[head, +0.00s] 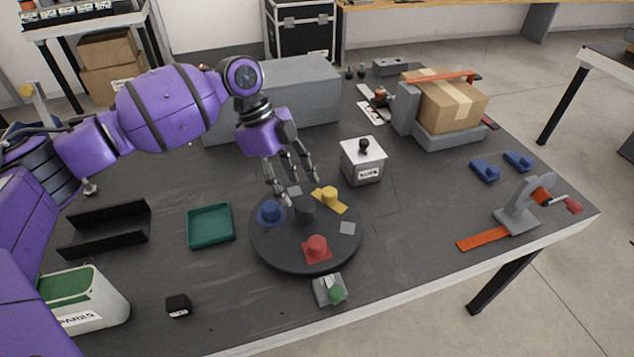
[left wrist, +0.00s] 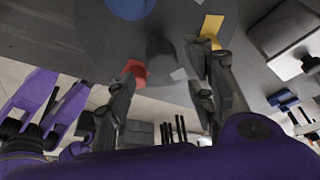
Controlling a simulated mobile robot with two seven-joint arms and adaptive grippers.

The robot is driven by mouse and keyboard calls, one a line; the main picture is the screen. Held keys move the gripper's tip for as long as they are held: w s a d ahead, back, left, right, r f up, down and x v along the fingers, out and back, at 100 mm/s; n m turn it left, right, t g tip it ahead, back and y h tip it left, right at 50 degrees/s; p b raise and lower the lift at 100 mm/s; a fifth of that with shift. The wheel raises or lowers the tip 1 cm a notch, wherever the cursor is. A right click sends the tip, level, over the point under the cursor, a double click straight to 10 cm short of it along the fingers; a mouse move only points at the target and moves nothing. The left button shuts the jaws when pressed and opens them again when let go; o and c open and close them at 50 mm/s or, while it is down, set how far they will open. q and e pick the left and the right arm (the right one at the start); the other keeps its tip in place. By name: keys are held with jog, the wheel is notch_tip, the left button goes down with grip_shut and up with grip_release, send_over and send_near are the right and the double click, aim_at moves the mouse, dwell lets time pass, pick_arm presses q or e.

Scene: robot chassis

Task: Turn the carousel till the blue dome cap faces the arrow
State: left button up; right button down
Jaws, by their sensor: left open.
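The carousel, a dark round disc (head: 282,258), lies on the table with a dark hub (head: 305,209) in its middle. The blue dome cap (head: 269,212) is on its left side, a yellow cap (head: 329,196) at the back right, a red cap (head: 317,247) at the front. A small grey stand (head: 325,292) with a green cap and a pale mark, possibly the arrow, is at the disc's front edge. My left gripper (head: 295,188) is open and empty above the disc's back part; the left wrist view shows its fingers apart (left wrist: 170,75), with the blue cap (left wrist: 130,7) beyond.
A green tray (head: 210,226) and black holder (head: 104,230) lie left of the carousel. A white box with a black knob (head: 362,160) stands close at its back right. A long grey block (head: 290,90) is behind; a crank device (head: 518,212) is far right. Bare table lies front right.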

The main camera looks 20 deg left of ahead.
aim_at(301, 204)
pick_arm(q)
jog(key=x, duration=0.7)
jog(key=shift+s+d+f, duration=0.1)
jog(key=shift+s+f, duration=0.15)
jog(key=shift+f, duration=0.05)
jog(key=shift+c, duration=0.3)
grip_shut()
